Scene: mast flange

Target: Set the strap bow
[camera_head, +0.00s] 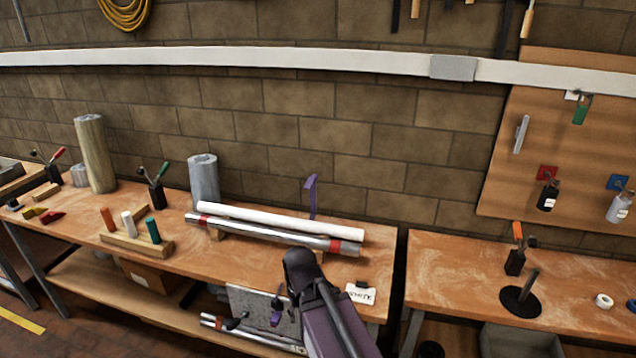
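A purple curved strap (311,196) stands up behind a white tube (280,221) and a silver pipe (270,232) with red bands, on the middle bench (230,270). Its lower part is hidden behind the tube. A small purple piece (276,316) shows below the bench's front edge, left of my arm; I cannot tell whether it belongs to the strap. My dark and purple arm rises in front of the bench. My gripper (284,304) seems to be low beside it, apart from the upright strap; its fingers are too small and dark to read.
A wooden block with coloured pegs (135,242) and a grey cylinder (203,180) stand left of the pipes. A white label card (361,294) lies at the bench's right front. A gap separates the right bench (470,275), which carries a black disc stand (521,300).

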